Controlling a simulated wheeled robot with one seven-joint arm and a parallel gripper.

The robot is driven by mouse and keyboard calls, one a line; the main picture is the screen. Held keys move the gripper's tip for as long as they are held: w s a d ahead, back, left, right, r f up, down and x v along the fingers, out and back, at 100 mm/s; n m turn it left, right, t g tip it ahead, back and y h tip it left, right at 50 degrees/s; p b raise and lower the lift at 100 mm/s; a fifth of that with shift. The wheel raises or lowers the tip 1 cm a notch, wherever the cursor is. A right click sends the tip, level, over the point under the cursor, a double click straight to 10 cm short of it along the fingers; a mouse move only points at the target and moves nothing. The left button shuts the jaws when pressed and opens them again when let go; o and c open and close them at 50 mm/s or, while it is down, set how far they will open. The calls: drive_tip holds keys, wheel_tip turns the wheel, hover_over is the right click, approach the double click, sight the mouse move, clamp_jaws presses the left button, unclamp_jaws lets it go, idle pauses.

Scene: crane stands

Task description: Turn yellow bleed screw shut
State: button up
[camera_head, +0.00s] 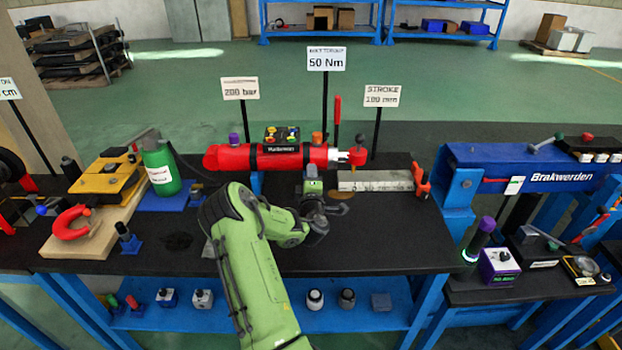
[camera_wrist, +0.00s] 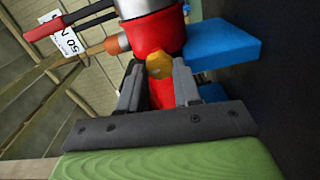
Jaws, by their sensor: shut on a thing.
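The yellow bleed screw (camera_wrist: 159,64) shows in the wrist view as a small yellow head on the side of the red cylinder (camera_wrist: 152,36). My gripper (camera_wrist: 159,75) has its two grey fingers on either side of the screw head and is shut on it. In the head view the red cylinder (camera_head: 225,157) lies level across its blue supports at the back of the bench. My gripper (camera_head: 312,176) is at its front side, towards the right end. My gripper hides the bleed screw in the head view.
A blue support (camera_wrist: 222,45) stands close beside my right finger in the wrist view. Sign posts, including the 50 Nm sign (camera_head: 326,59), rise behind the cylinder. A green bottle (camera_head: 160,168) stands left. The bench top (camera_head: 385,230) is clear at front right.

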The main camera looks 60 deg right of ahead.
drive_tip(key=shift+m, duration=0.8)
drive_tip(key=o, duration=1.1)
drive_tip(key=shift+c, duration=0.2)
drive_tip(key=b+v, duration=0.5)
drive_tip(key=v, duration=1)
drive_tip(key=shift+s+a, duration=0.2)
drive_tip(key=shift+a, duration=0.15)
